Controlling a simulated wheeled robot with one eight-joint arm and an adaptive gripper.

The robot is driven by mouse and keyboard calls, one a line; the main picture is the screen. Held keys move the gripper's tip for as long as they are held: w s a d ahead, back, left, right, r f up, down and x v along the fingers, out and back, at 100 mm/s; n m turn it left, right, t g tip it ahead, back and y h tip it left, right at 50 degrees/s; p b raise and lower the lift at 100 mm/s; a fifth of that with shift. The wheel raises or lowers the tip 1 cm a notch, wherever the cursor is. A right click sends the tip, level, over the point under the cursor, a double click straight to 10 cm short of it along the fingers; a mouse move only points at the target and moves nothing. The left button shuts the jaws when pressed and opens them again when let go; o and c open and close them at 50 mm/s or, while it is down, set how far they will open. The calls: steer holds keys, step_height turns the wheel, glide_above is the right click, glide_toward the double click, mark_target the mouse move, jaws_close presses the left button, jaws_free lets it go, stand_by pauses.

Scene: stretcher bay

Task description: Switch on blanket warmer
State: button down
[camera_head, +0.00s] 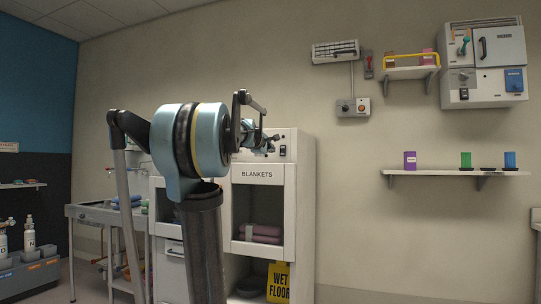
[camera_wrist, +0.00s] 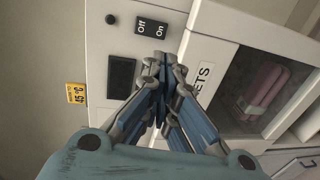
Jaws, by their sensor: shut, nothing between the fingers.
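The blanket warmer (camera_head: 305,190) is a white cabinet marked BLANKETS, with folded pink blankets behind its door. In the wrist view its panel (camera_wrist: 103,45) carries a black rocker switch (camera_wrist: 151,27) marked Off and On. I cannot tell which side of the rocker is pressed. A dark rectangular window (camera_wrist: 121,77) and a small black knob (camera_wrist: 110,19) are on the same panel. My gripper (camera_wrist: 158,62) is shut and empty, its tips close to the switch on the Off/On panel; contact cannot be told. In the head view my gripper (camera_head: 270,142) is small, at the panel's height, partly hidden by my arm.
A yellow 45 °C label (camera_wrist: 75,93) is beside the panel. A yellow wet-floor sign (camera_head: 278,282) stands low at the cabinet. A sink table (camera_head: 90,212) is at left; a shelf with cups (camera_head: 455,173) and wall boxes (camera_head: 484,62) are at right.

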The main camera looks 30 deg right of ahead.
glide_toward(278, 155)
steer(key=d, duration=0.1)
steer(key=w+d, duration=0.1)
steer(key=d, duration=0.1)
steer(key=w+d+f, duration=0.1)
steer(key=shift+w+d, duration=0.1)
steer(key=shift+d, duration=0.15)
steer(key=shift+w+d, duration=0.15)
stand_by(0.3)
steer(key=shift+w+d+f, duration=0.2)
steer(key=shift+w+d, duration=0.05)
steer(key=shift+d, duration=0.05)
steer(key=s+a+f, duration=0.2)
steer(key=s+a, duration=0.7)
steer(key=a, duration=0.1)
steer(key=shift+a, duration=0.35)
stand_by(0.5)
